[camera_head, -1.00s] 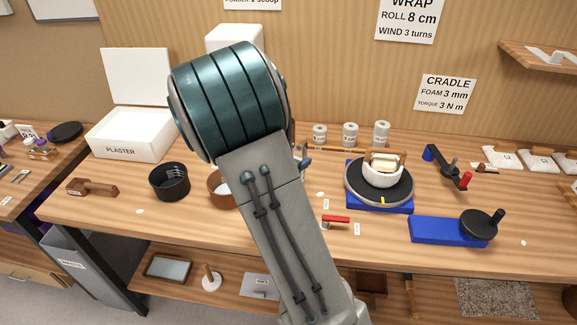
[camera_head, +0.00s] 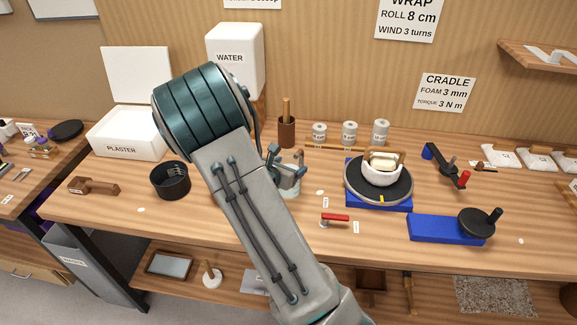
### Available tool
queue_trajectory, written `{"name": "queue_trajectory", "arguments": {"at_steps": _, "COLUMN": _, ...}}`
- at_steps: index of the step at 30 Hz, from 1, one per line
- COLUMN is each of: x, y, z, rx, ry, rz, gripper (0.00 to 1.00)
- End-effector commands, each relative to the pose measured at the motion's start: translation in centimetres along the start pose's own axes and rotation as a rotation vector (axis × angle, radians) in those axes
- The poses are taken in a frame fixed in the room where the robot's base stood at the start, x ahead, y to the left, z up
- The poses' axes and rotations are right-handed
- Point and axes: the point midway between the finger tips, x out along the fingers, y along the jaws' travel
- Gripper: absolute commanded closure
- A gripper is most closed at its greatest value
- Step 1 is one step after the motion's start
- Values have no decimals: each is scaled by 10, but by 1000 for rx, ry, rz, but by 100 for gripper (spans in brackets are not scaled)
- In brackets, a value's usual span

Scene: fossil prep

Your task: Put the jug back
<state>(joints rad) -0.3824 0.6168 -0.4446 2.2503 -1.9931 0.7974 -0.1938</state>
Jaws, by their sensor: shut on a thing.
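My gripper (camera_head: 289,177) is partly seen just right of my arm's forearm, over the middle of the bench. It is shut on a pale grey-green vessel, which I take to be the jug (camera_head: 291,191). Only the jug's right side and upper part show; my arm and the gripper hide the rest. It looks upright, at or just above the bench top; I cannot tell if it touches.
A water tank (camera_head: 236,75) stands behind my arm. A brown pot with a stick (camera_head: 287,132) and several grey tins (camera_head: 350,133) stand behind the gripper. A black pot (camera_head: 170,182) stands left.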

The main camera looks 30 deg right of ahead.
Motion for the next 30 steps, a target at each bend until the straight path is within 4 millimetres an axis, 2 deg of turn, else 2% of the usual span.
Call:
{"name": "queue_trajectory", "arguments": {"at_steps": 4, "x": 2, "y": 0, "z": -5, "rx": 1, "ry": 0, "rz": 0, "gripper": 71}}
{"name": "queue_trajectory", "arguments": {"at_steps": 5, "x": 1, "y": 0, "z": -3, "rx": 0, "ry": 0, "rz": 0, "gripper": 21}}
{"name": "queue_trajectory", "arguments": {"at_steps": 6, "x": 1, "y": 0, "z": -3, "rx": 0, "ry": 0, "rz": 0, "gripper": 10}}
{"name": "queue_trajectory", "arguments": {"at_steps": 7, "x": 1, "y": 0, "z": -3, "rx": 0, "ry": 0, "rz": 0, "gripper": 8}}
{"name": "queue_trajectory", "arguments": {"at_steps": 20, "x": -4, "y": 1, "z": 1, "rx": 0, "ry": 0, "rz": 2, "gripper": 8}}
{"name": "queue_trajectory", "arguments": {"at_steps": 23, "x": -19, "y": 2, "z": 0, "rx": 3, "ry": 1, "rz": 5, "gripper": 8}}
{"name": "queue_trajectory", "arguments": {"at_steps": 30, "x": -69, "y": 1, "z": 0, "rx": 1, "ry": 1, "rz": 6, "gripper": 8}}
